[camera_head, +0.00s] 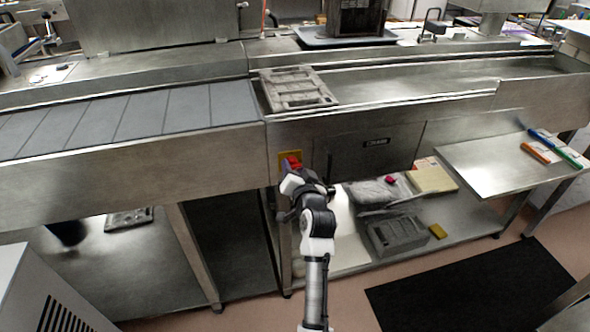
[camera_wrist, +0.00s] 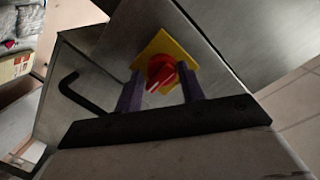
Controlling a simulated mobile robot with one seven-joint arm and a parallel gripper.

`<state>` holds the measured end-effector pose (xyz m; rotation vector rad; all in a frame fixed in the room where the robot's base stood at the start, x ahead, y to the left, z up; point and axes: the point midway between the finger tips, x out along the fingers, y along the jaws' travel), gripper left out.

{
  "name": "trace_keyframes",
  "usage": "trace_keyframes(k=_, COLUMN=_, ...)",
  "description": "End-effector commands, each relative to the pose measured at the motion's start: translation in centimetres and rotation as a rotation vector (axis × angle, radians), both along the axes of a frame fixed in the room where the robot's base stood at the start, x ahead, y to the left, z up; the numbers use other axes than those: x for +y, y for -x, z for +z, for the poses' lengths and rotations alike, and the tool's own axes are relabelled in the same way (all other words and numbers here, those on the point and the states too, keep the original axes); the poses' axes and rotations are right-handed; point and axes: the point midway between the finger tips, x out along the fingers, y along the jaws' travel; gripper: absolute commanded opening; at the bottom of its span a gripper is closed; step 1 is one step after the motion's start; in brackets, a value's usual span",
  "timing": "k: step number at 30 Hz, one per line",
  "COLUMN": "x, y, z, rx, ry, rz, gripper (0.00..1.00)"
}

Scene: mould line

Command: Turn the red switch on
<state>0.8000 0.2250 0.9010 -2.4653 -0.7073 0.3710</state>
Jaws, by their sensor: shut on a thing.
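The red switch (camera_head: 292,163) is a rotary knob on a yellow plate (camera_head: 283,156), on the front face of the steel line. In the wrist view the red switch (camera_wrist: 161,69) sits on the yellow plate (camera_wrist: 148,52), with a pale mark running diagonally across its lower part. My gripper (camera_wrist: 160,76) has one purple finger on each side of the knob and is shut on it. In the head view my gripper (camera_head: 288,188) reaches up to the switch and partly covers it and its plate.
A grey mould (camera_head: 298,88) lies on the line above the switch. A dark door panel (camera_head: 370,152) is to its right. The lower shelf holds a grey crate (camera_head: 397,235) and a bag. A side table (camera_head: 490,170) stands right. A black handle (camera_wrist: 70,85) shows in the wrist view.

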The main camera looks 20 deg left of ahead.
Motion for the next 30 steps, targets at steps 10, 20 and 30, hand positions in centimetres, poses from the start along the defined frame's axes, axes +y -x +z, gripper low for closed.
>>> trace_keyframes(k=10, x=0.7, y=0.3, z=0.2, rx=-0.003, ry=-0.001, rz=0.014, gripper=0.55)
trace_keyframes(k=20, x=-0.3, y=1.0, z=0.1, rx=-0.004, ry=-0.001, rz=0.005, gripper=0.55)
trace_keyframes(k=30, x=-4.1, y=6.9, z=0.7, rx=-0.004, ry=0.0, rz=0.007, gripper=0.55)
